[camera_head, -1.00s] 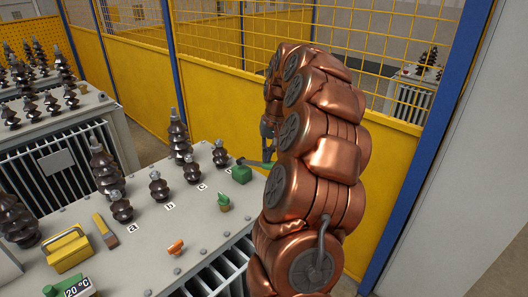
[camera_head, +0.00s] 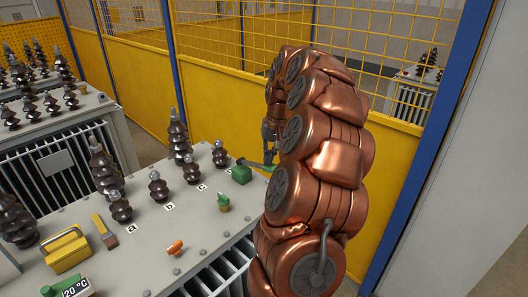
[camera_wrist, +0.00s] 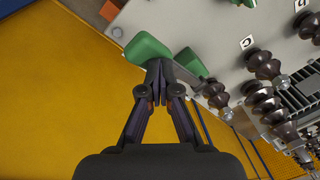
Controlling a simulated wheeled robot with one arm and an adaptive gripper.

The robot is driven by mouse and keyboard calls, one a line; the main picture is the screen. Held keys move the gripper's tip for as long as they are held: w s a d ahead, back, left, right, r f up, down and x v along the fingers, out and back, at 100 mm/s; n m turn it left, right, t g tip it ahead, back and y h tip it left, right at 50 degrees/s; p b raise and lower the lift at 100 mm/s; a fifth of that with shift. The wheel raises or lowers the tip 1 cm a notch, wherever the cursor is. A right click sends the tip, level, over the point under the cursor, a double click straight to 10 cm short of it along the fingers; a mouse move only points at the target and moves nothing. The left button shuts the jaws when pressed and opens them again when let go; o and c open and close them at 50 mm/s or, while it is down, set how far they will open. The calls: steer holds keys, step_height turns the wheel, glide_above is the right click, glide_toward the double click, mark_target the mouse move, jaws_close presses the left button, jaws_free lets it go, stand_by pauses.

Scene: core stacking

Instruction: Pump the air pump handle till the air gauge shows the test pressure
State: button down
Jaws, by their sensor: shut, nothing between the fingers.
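The green air pump (camera_head: 241,174) sits at the far right corner of the grey transformer top. Its handle (camera_head: 257,165) sticks out to the right, partly hidden behind my arm. In the wrist view the green handle end (camera_wrist: 147,48) lies right at my fingertips, and the pump body (camera_wrist: 190,61) is behind it. My gripper (camera_wrist: 157,72) is shut and empty, with its tips touching or very close to the handle end. A smaller green device (camera_head: 223,203) stands in front of the pump; I cannot tell whether it is the air gauge, and no pressure reading is legible.
Dark ribbed insulators (camera_head: 191,170) stand beside labels a, b and c. A yellow case (camera_head: 67,251), a brush (camera_head: 105,233), an orange knob (camera_head: 175,247) and a green 20 °C display (camera_head: 72,288) are on the top (camera_head: 140,263). A yellow fence (camera_head: 230,105) runs behind.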

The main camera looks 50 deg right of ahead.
mark_target(260, 164)
steer(key=shift+s+f+b, duration=0.4)
steer(key=shift+f+b, duration=0.05)
steer(key=shift+f, duration=0.15)
stand_by(0.8)
steer(key=shift+r, duration=0.15)
stand_by(0.5)
steer(key=shift+w+r+p, duration=0.45)
steer(key=shift+w+r, duration=0.3)
steer(key=shift+r, duration=0.25)
steer(key=shift+w+r+p, duration=0.45)
steer(key=shift+w+r, duration=0.35)
steer(key=shift+r, duration=0.2)
steer(key=shift+w+r+p, duration=0.45)
steer(key=shift+w+r, duration=0.3)
steer(key=shift+r, duration=0.25)
steer(key=w+r+p, duration=0.1)
steer(key=r, duration=0.1)
steer(key=w+r+p, duration=0.1)
steer(key=w+r, duration=0.1)
